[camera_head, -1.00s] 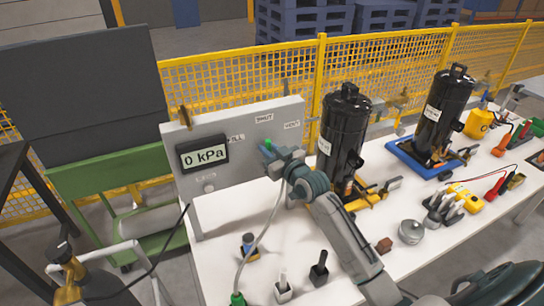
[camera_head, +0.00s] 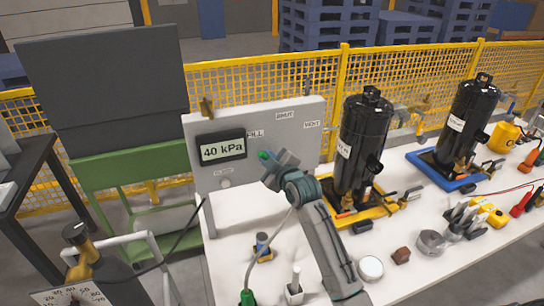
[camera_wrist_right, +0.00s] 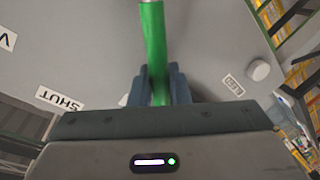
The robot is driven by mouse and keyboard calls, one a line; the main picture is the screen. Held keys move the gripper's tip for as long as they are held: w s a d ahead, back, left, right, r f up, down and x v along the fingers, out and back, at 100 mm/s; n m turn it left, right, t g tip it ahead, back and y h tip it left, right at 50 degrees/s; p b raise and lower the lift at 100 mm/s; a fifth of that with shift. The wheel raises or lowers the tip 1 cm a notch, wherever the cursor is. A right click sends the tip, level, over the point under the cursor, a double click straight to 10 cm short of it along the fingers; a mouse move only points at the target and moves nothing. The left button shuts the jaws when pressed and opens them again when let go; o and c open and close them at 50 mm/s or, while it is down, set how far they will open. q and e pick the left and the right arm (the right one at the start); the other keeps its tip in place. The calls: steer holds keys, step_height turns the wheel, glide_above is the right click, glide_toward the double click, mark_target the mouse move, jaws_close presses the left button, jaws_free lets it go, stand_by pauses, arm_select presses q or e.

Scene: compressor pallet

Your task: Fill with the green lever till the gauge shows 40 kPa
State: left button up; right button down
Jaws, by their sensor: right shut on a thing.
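The gauge (camera_head: 222,149) on the upright white panel (camera_head: 212,190) reads 40 kPa. The green lever (camera_head: 264,155) shows as a small green tip just below and right of the FILL label. My right gripper (camera_head: 274,163) is shut on it, and the arm hides part of the valve. In the right wrist view the green lever (camera_wrist_right: 153,45) runs up from between the jaws of my right gripper (camera_wrist_right: 156,88). The SHUT label (camera_wrist_right: 60,98) is to the left there. My left gripper is not in view.
Two black cylinders (camera_head: 362,140) (camera_head: 468,125) stand to the right, the nearer on a yellow base, the farther on a blue one. Small tools and a round tin (camera_head: 370,268) lie on the white table. A yellow mesh fence (camera_head: 340,85) runs behind.

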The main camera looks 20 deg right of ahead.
steer(key=shift+a+f+n, duration=0.2)
steer(key=shift+n, duration=0.1)
stand_by(0.4)
steer(key=c, duration=1.4)
jaws_free()
steer(key=s+r+b, duration=0.1)
steer(key=s+b, duration=0.2)
steer(key=s, duration=0.7)
steer(key=shift+s+d+r, duration=0.25)
steer(key=shift+s+d, duration=0.1)
